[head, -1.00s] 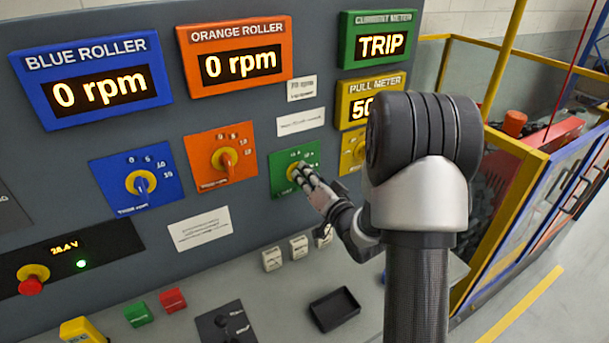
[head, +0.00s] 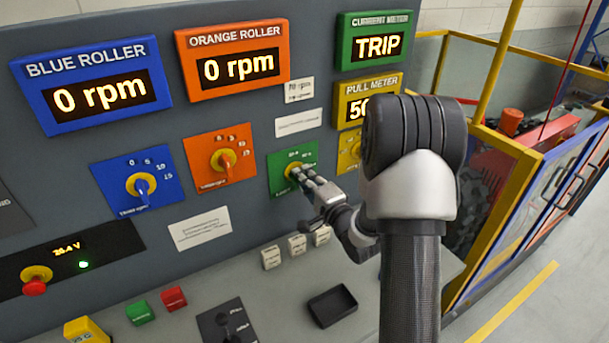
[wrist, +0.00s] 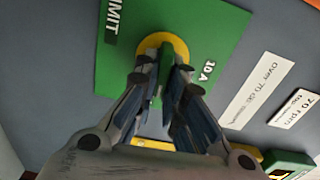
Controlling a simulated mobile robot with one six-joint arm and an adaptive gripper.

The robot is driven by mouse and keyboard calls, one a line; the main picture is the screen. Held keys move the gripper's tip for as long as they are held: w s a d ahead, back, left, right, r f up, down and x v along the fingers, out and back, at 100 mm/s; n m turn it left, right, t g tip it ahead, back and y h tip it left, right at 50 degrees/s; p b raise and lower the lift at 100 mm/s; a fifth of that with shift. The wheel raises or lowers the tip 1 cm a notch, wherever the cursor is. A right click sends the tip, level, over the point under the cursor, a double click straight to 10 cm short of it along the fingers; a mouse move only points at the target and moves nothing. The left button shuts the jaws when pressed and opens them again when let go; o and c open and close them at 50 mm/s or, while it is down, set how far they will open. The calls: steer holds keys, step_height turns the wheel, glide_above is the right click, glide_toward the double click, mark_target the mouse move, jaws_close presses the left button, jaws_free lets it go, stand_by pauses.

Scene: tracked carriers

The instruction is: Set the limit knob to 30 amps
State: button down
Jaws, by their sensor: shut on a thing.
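The limit knob is a green handle on a yellow disc (head: 289,170), on a green plate (head: 309,156) of the upright panel. In the wrist view the plate (wrist: 215,25) shows "10 A" beside the disc (wrist: 163,40) and part of the word "LIMIT". My gripper (head: 297,174) reaches it from the right. In the wrist view my gripper (wrist: 165,78) is shut on the green handle (wrist: 166,66), a finger on each side. The fingers hide much of the handle, and I cannot read its setting. The green current meter (head: 375,42) reads TRIP.
A yellow knob plate (head: 348,147) sits close right of the green one, partly behind my arm. An orange knob (head: 223,160) and a blue knob (head: 141,186) are to the left. Below are several pale switches (head: 297,245) and a black tray (head: 332,306) on the ledge.

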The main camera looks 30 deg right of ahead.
steer(key=shift+m, duration=0.3)
stand_by(0.4)
steer(key=c, duration=1.7)
jaws_free()
steer(key=s, duration=1.2)
steer(key=shift+d, duration=0.2)
